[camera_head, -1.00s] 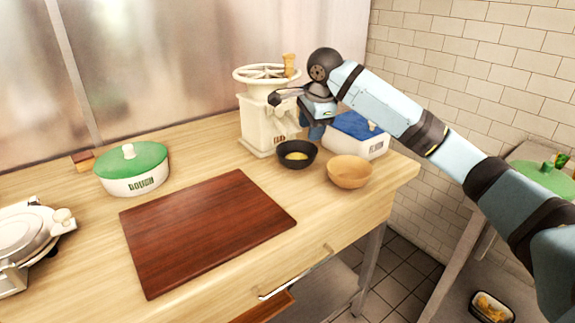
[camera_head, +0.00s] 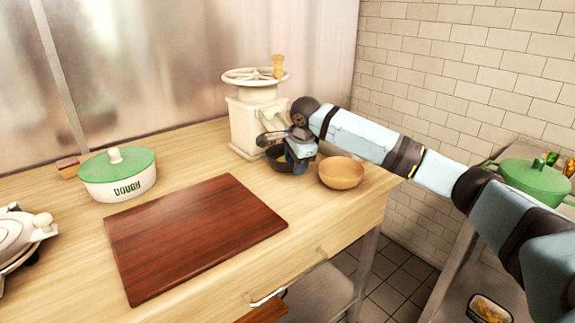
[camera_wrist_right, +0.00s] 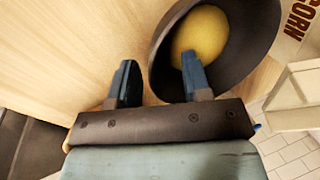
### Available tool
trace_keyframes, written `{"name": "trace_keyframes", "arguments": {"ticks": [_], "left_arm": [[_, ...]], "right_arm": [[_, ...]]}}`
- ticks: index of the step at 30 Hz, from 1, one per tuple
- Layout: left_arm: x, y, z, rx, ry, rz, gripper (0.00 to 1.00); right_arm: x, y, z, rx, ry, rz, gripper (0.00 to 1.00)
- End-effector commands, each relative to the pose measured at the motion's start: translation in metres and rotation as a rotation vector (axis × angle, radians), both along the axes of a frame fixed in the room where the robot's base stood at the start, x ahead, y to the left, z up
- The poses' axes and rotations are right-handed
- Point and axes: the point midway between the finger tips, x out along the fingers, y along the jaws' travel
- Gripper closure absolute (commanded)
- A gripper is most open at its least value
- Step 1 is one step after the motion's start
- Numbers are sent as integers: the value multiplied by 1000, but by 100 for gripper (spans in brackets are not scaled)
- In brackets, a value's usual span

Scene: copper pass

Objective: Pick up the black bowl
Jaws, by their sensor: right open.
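The black bowl (camera_head: 276,163) stands on the wooden table in front of the white mill, partly hidden by my right gripper in the head view. It holds something yellow (camera_wrist_right: 200,33). My right gripper (camera_head: 298,165) is at the bowl's right side. In the right wrist view the gripper (camera_wrist_right: 158,78) is open; one blue finger is outside the bowl (camera_wrist_right: 245,62) and the other overlaps its inside, with the near rim between them. I cannot tell if the fingers touch the rim. My left gripper is not in view.
A tan bowl (camera_head: 341,174) stands close on the right. The white mill (camera_head: 252,125) is just behind. A dark red cutting board (camera_head: 195,235) lies at front left, with a green-lidded dough pot (camera_head: 118,180) beyond it. The table's right edge is near the tan bowl.

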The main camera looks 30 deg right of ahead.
Motion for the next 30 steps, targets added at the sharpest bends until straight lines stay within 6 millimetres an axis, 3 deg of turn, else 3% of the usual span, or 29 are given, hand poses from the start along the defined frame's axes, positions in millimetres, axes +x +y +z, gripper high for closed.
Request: {"name": "trace_keyframes", "arguments": {"ticks": [3,9,15,25,30], "left_arm": [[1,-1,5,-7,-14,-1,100],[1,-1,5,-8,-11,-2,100],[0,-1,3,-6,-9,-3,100],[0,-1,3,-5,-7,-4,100],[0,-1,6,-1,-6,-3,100]], "right_arm": [[3,0,-12,0,0,1,56],[4,0,-12,0,0,1,56],[3,0,-12,0,0,1,100],[3,0,-11,1,1,1,100],[4,1,0,2,0,2,100]]}}
